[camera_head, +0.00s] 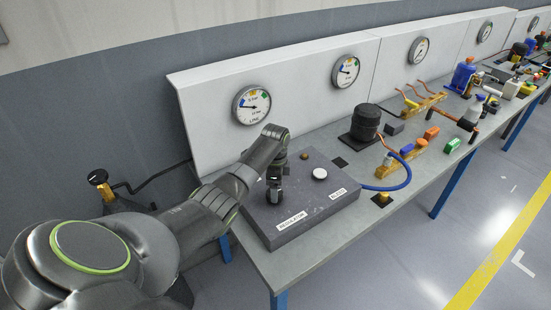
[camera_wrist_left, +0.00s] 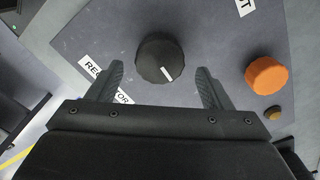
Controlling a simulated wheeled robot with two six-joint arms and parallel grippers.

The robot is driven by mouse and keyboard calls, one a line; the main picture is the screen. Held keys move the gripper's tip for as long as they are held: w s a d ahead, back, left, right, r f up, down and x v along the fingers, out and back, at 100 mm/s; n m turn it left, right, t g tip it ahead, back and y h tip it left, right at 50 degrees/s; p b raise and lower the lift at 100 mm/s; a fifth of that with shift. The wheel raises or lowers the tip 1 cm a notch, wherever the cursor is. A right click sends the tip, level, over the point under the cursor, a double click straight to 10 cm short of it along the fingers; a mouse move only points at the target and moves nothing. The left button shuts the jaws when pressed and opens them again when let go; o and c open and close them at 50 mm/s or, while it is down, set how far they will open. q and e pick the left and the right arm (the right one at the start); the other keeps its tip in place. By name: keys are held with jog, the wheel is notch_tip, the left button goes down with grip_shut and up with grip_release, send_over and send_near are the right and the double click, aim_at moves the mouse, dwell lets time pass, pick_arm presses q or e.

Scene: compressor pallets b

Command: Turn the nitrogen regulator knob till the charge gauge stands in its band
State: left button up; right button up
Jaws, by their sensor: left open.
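The black regulator knob (camera_wrist_left: 160,60) has a white pointer mark and sits on the grey box (camera_head: 300,232) beside a label reading REGULATOR. In the left wrist view it lies between and just beyond my open left gripper's fingertips (camera_wrist_left: 161,78), with gaps on both sides. In the head view my left gripper (camera_head: 274,195) points down over the box at this knob, partly covering it. The nearest round gauge (camera_head: 252,106) is on the white panel behind the box. It has a coloured band near the top; its needle appears to lie left of the band. My right gripper is out of view.
An orange cap (camera_wrist_left: 267,75) and a small brass piece (camera_wrist_left: 273,112) are near the knob. A white round knob (camera_head: 320,174) is on the box's right. A blue hose (camera_head: 398,183), a black cylinder (camera_head: 366,122) and several parts crowd the bench to the right.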

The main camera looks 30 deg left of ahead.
pick_arm(q)
notch_tip(320, 180, up, 15)
dwell(0.3)
jog(key=shift+f, duration=0.1)
dwell(2.3)
